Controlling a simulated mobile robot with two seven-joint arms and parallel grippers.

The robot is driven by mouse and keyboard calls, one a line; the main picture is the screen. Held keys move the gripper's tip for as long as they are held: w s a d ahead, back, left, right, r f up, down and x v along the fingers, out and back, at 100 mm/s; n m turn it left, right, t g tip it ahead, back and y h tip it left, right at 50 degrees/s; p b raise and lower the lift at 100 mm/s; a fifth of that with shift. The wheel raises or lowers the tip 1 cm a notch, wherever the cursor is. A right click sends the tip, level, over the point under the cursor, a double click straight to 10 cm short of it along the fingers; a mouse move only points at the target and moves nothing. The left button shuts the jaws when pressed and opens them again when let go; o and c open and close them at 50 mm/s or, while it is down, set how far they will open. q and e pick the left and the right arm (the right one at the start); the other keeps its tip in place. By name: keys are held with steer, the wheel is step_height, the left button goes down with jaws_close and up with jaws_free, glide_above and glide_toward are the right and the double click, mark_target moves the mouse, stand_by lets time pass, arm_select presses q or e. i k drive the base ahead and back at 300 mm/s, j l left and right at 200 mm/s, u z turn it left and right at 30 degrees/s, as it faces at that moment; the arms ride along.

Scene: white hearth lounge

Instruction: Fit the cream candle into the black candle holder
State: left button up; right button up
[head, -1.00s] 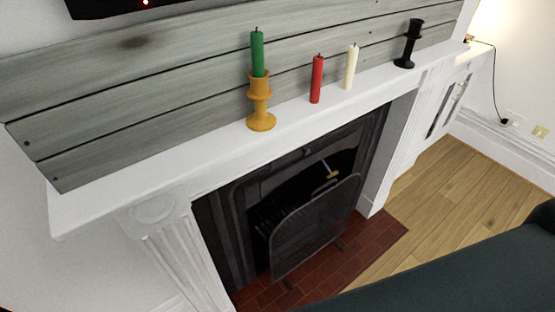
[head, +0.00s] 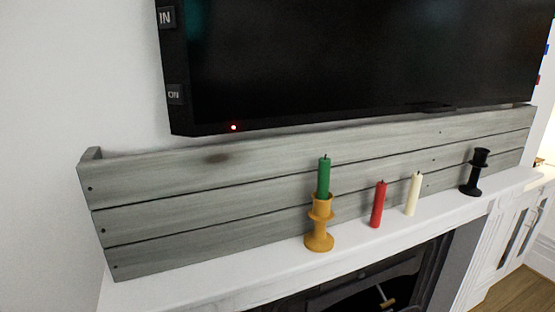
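The cream candle (head: 413,194) stands upright on the white mantel shelf, just right of a red candle. The black candle holder (head: 475,172) stands upright farther right on the same shelf, apart from the cream candle. I see no candle in its top. Neither of my grippers shows in the head view.
A red candle (head: 377,205) stands on the mantel (head: 190,288). Left of it, a yellow-orange holder (head: 319,226) bears a green candle (head: 323,177). Grey planks (head: 150,208) back the shelf, with a black television (head: 350,60) above. The shelf's left part is clear.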

mark_target(479, 161)
steer(key=z, duration=1.35)
steer(key=u, duration=0.45)
steer(key=l+u, duration=0.1)
steer(key=u, duration=0.3)
steer(key=l+u, duration=0.1)
steer(key=u, duration=0.35)
steer(key=l+u, duration=0.1)
steer(key=u, duration=0.35)
steer(key=l+u, duration=0.8)
steer(key=k+l+u, duration=0.1)
steer(key=l+u, duration=0.15)
steer(key=l, duration=0.2)
steer(key=k+l+u, duration=0.2)
steer(key=l, duration=0.25)
steer(key=i+l, duration=0.05)
